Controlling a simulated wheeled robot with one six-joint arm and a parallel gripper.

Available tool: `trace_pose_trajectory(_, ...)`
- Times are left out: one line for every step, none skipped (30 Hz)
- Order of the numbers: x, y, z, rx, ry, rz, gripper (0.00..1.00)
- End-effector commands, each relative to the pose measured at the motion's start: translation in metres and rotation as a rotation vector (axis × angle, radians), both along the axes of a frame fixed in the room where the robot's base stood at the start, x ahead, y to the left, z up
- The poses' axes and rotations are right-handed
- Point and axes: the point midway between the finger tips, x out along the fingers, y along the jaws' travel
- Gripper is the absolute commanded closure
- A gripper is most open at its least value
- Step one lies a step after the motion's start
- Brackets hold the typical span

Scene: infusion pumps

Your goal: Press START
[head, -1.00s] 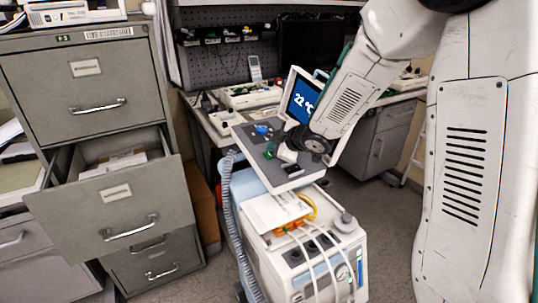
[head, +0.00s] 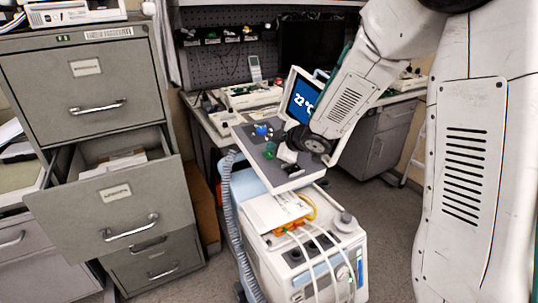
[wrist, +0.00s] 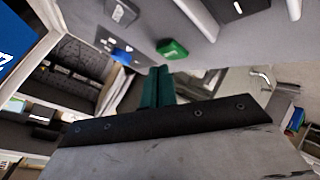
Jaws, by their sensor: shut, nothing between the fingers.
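A bright green button (wrist: 172,48) sits on a grey panel in the wrist view; any lettering on it is too small to read. The panel (head: 290,181) tops a wheeled cart in the head view. My gripper (wrist: 160,70) shows as dark green fingers, shut and empty, with their tips just below the green button in the picture. I cannot tell whether they touch it. A blue button (wrist: 122,55) lies left of the green one. In the head view my arm reaches over the panel from the right, and the fingers are hard to make out there.
A screen (head: 302,100) reading 22 °C stands at the panel's back, close to my arm. A grey ribbed hose (head: 229,210) hangs left of the cart. A filing cabinet (head: 90,95) with a drawer pulled out stands at left. Floor right of the cart is clear.

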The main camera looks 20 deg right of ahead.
Motion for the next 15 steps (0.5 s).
trace_pose_trajectory(0.0, 0.0, 0.0, 0.0, 0.0, 0.0, 1.0)
trace_pose_trajectory(0.0, 0.0, 0.0, 0.0, 0.0, 0.0, 1.0)
trace_pose_trajectory(0.0, 0.0, 0.0, 0.0, 0.0, 0.0, 1.0)
trace_pose_trajectory(0.0, 0.0, 0.0, 0.0, 0.0, 0.0, 1.0)
trace_pose_trajectory(0.0, 0.0, 0.0, 0.0, 0.0, 0.0, 1.0)
trace_pose_trajectory(0.0, 0.0, 0.0, 0.0, 0.0, 0.0, 1.0)
trace_pose_trajectory(-0.0001, 0.0, -0.0001, 0.0, 0.0, 0.0, 1.0)
trace_pose_trajectory(0.0, 0.0001, -0.0003, 0.0, 0.0, 0.0, 1.0)
trace_pose_trajectory(0.0, 0.0001, -0.0008, 0.0, 0.0, 0.0, 1.0)
trace_pose_trajectory(0.0002, 0.0001, -0.0016, 0.0, 0.001, 0.001, 1.0)
trace_pose_trajectory(0.0003, 0.0002, -0.0024, 0.0, 0.001, 0.001, 1.0)
trace_pose_trajectory(0.0005, 0.0002, -0.0037, 0.001, 0.001, 0.0, 1.0)
trace_pose_trajectory(0.0006, 0.0003, -0.0049, 0.0, 0.002, 0.0, 1.0)
trace_pose_trajectory(0.0008, 0.0003, -0.0059, 0.0, 0.002, 0.0, 1.0)
trace_pose_trajectory(0.0011, 0.0003, -0.0072, 0.0, 0.002, -0.001, 1.0)
